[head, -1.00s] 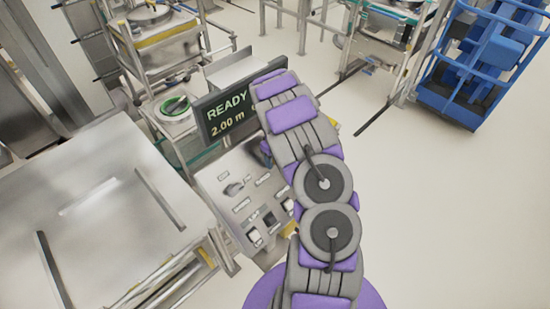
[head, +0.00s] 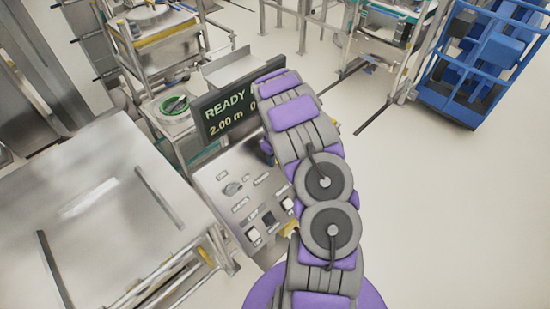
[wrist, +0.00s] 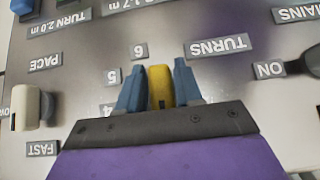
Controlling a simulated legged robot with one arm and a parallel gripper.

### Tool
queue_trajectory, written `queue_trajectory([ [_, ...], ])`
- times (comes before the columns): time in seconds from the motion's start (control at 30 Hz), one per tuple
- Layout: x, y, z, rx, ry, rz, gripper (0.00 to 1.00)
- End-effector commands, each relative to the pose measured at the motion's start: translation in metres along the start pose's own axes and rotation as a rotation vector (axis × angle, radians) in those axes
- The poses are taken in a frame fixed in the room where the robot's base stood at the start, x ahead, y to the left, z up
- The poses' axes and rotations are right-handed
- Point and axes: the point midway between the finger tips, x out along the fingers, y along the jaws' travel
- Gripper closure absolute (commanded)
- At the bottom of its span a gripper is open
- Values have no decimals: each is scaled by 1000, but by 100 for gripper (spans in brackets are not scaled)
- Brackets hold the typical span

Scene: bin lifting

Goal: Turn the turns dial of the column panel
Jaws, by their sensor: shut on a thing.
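In the wrist view the yellow turns dial (wrist: 160,92) stands between the two blue fingers of my gripper (wrist: 158,76), which is shut on it. The TURNS label (wrist: 218,46) is to its right, and the numbers 4, 5 and 6 are to its left and above; the text appears upside down. Part of the dial is hidden behind the gripper body. In the head view the column panel (head: 241,197) is partly covered by my arm, and I cannot make out the dial there.
A display (head: 226,112) above the panel reads READY and 2.00 m, with more text cut off by my arm. A PACE lever (wrist: 32,106) and a dark knob (wrist: 313,60) flank the dial. A metal table (head: 100,225) is left; open floor is right.

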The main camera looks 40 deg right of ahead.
Motion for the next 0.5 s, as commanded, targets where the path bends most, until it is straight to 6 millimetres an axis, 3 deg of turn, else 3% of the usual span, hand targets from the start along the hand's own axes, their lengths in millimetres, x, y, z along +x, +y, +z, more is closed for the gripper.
queue_trajectory([
  [0.5, 1, 2, -6, 203, 16, -235, 96],
])
